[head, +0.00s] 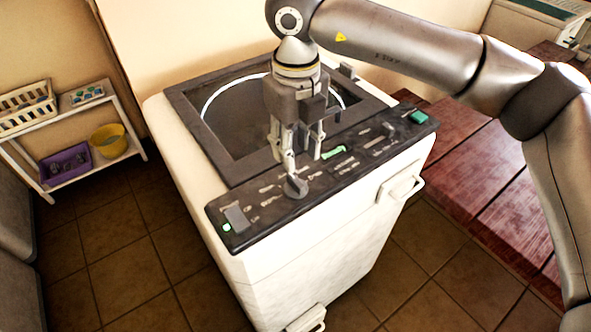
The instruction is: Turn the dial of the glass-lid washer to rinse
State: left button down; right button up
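The glass-lid washer (310,255) is a white box with a dark-framed glass lid (232,122) on top, lying closed. A black control panel (345,178) runs along its front top edge. The grey dial (296,187) sits on the left half of that panel. My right gripper (302,166) comes down from above with its fingers apart. One fingertip is right at the back of the dial, and I cannot tell whether it touches. The other finger is over the panel to the right of the dial. The label marks are too small to read. My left gripper is not in view.
The panel also has a grey switch (236,218) at the left, a green button (418,117) at the right and a green display (333,153). A white shelf (72,140) with baskets stands at the left. A reddish wooden platform (480,190) adjoins the right.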

aim_at(296, 180)
notch_tip(296, 180, down, 8)
jog(key=shift+r+p, duration=0.15)
jog(key=shift+p, duration=0.65)
jog(key=shift+c, duration=0.4)
grip_shut()
